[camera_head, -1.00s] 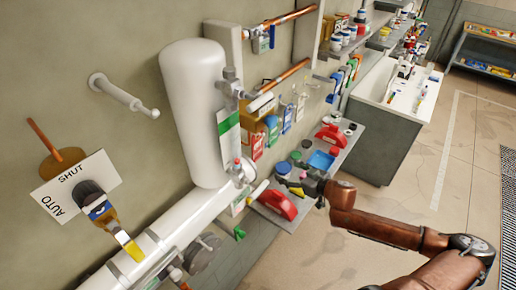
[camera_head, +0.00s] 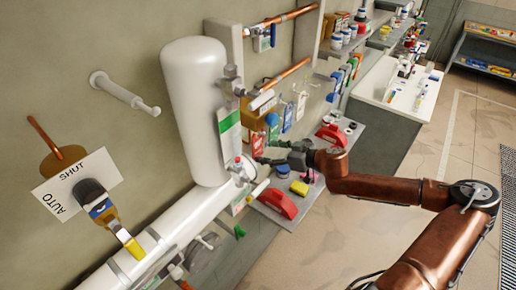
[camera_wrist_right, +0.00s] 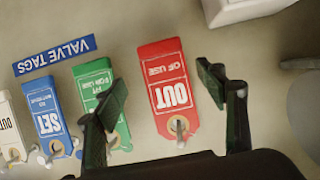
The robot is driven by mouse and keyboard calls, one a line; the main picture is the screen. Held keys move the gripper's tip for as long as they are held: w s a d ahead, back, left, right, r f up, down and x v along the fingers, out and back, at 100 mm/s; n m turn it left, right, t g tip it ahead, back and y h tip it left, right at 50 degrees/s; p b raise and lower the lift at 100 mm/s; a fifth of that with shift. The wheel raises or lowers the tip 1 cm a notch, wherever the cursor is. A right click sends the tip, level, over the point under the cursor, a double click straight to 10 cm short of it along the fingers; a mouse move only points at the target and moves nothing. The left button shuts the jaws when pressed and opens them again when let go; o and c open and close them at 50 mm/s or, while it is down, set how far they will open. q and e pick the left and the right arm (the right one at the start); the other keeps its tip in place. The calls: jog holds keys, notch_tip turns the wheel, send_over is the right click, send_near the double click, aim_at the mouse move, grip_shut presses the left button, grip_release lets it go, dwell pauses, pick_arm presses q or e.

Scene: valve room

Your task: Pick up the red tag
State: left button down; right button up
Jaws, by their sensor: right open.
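The red tag (camera_wrist_right: 165,75), marked OUT OF USE, hangs from a metal hook on the wall in the right wrist view. It also shows in the head view (camera_head: 257,144), just beyond my fingers. My right gripper (camera_wrist_right: 157,95) is open, with one finger on either side of the red tag and nothing held. In the head view my right gripper (camera_head: 270,153) reaches left toward the wall. I cannot tell how far the fingertips are from the wall. My left gripper is not in view.
A green tag (camera_wrist_right: 107,85) hangs left of the red one, partly behind my left-hand finger. A blue tag (camera_wrist_right: 46,105) and a white tag (camera_wrist_right: 8,125) hang farther left. Below are a shelf with a red-handled item (camera_head: 278,203) and a yellow block (camera_head: 300,187). A white tank (camera_head: 195,100) stands left.

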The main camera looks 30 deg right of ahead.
aim_at(258, 151)
jog(key=shift+w+a, duration=0.1)
jog(key=shift+w, duration=0.05)
jog(key=shift+p+x, duration=0.5)
jog(key=shift+x, duration=0.45)
jog(key=shift+p+x, duration=0.5)
jog(key=shift+x, duration=0.65)
jog(key=shift+w+a+f, duration=0.15)
jog(key=shift+a+f, duration=0.15)
jog(key=shift+f, duration=0.05)
jog(key=shift+c, duration=0.3)
jog(key=c, duration=0.9)
